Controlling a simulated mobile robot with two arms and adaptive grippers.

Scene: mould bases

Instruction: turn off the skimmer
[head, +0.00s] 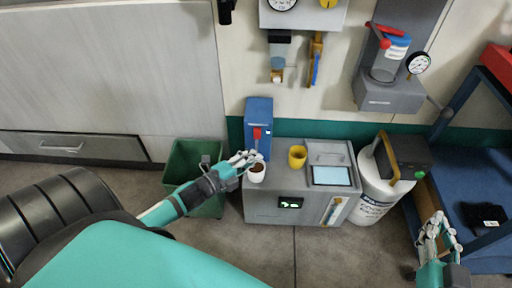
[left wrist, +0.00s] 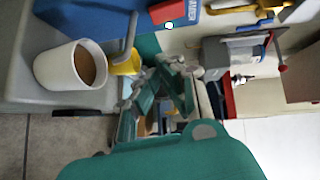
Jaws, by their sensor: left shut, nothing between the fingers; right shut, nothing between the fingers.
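The blue skimmer (head: 259,113) stands upright at the back left of the grey cabinet, with a red part on its front. In the left wrist view the skimmer (left wrist: 90,14) is cut off at the top edge; its red part (left wrist: 175,10) shows with a small pale spot at its edge. My left gripper (head: 247,158) is shut and empty, just in front of the skimmer and above a white cup. Its fingers also show in the left wrist view (left wrist: 160,92). I cannot tell whether it touches the skimmer. My right gripper (head: 437,226) is shut and empty at the lower right, far from the skimmer.
The white cup (head: 257,175) holds something brown. A yellow cup (head: 297,156) and a pale screen (head: 331,175) are on the grey cabinet (head: 262,210). A green bin (head: 183,157) stands left, a white canister (head: 370,195) right, and a blue cart (head: 470,165) farther right.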

